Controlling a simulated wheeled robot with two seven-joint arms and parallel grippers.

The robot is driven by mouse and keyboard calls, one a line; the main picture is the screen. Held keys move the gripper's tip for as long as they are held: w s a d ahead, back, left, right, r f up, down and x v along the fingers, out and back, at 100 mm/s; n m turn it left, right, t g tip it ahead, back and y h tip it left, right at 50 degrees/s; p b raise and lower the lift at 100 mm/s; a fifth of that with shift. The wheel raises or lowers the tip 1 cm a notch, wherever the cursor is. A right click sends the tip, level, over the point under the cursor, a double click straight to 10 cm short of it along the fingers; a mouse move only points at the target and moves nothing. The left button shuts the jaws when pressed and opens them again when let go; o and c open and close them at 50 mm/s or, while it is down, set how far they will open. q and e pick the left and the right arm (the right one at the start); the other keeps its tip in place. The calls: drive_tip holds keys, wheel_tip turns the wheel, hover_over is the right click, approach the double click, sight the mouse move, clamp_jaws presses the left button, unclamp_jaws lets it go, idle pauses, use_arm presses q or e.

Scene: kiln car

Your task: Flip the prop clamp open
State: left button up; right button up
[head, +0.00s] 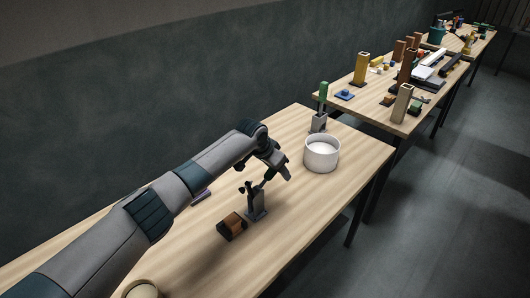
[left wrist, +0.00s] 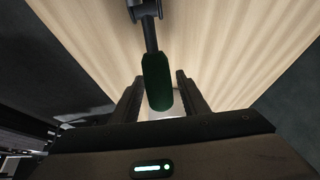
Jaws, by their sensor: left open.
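A small dark clamp (head: 257,207) stands on the near wooden table, its lever slanting up to the right toward my left gripper (head: 280,172). In the left wrist view the lever's dark green handle (left wrist: 157,82) lies between the two fingers of my open left gripper (left wrist: 160,94), with gaps visible on both sides. The fingers do not appear closed on it. A second clamp (head: 318,122) with an upright green handle (head: 323,90) stands near the table's far end. Which one is the prop clamp is not marked. My right gripper is not in view.
A white round pot (head: 322,158) stands to the right of my gripper. A brown and black block (head: 232,226) lies close to the near clamp. A purplish bar (head: 201,195) lies beside my forearm. More tables with blocks stand behind. The table's right front is clear.

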sight(262, 183)
use_arm(q)
drive_tip(key=b+v, duration=0.3)
drive_tip(key=v, duration=1.3)
drive_tip(key=shift+r, duration=0.1)
